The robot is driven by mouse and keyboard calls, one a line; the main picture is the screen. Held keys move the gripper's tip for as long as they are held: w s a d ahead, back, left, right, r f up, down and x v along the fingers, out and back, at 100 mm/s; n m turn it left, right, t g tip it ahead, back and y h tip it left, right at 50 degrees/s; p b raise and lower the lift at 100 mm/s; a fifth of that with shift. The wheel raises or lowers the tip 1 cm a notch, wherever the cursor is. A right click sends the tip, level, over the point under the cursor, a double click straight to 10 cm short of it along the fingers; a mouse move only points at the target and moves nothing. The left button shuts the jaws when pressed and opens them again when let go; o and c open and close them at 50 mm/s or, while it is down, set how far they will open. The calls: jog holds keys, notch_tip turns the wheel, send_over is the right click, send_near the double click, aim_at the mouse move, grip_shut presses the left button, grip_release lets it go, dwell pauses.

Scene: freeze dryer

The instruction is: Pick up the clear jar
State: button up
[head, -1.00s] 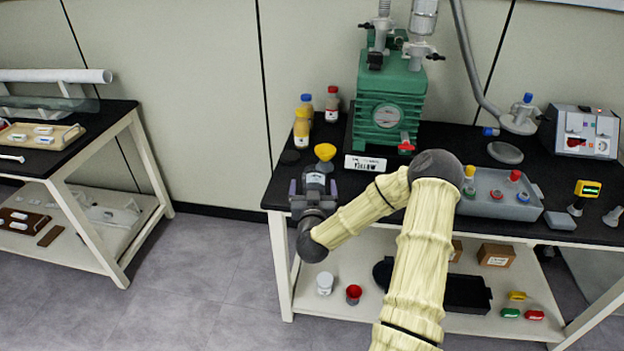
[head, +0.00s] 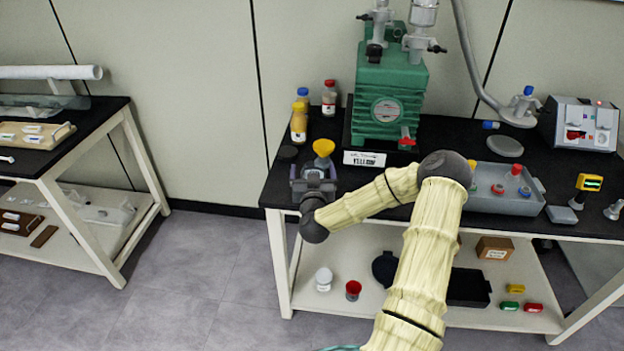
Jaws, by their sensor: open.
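A small jar (head: 319,171) with a yellow funnel-shaped top (head: 323,148) stands upright at the left front of the black bench. My gripper (head: 314,184) is open at this jar, with its fingers around the jar's lower part or just in front of it; I cannot tell whether they touch. The gripper hides most of the jar body, so I cannot tell how clear it is. Another pale, whitish jar (head: 323,278) stands on the lower shelf, below my gripper and apart from it.
Yellow-capped and red-capped bottles (head: 329,98) stand behind. A green pump (head: 388,100) is to the right, with a white label plate (head: 365,159) in front. A grey tray (head: 497,203) sits farther right. A red cup (head: 353,289) is on the lower shelf. Floor on the left is free.

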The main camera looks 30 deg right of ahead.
dwell(0.3)
jog(key=c, duration=1.1)
jog(key=shift+o, duration=0.2)
jog(key=shift+r, duration=0.1)
notch_tip(320, 180, up, 10)
jog(key=shift+f+p, duration=0.1)
jog(key=shift+p, duration=0.6)
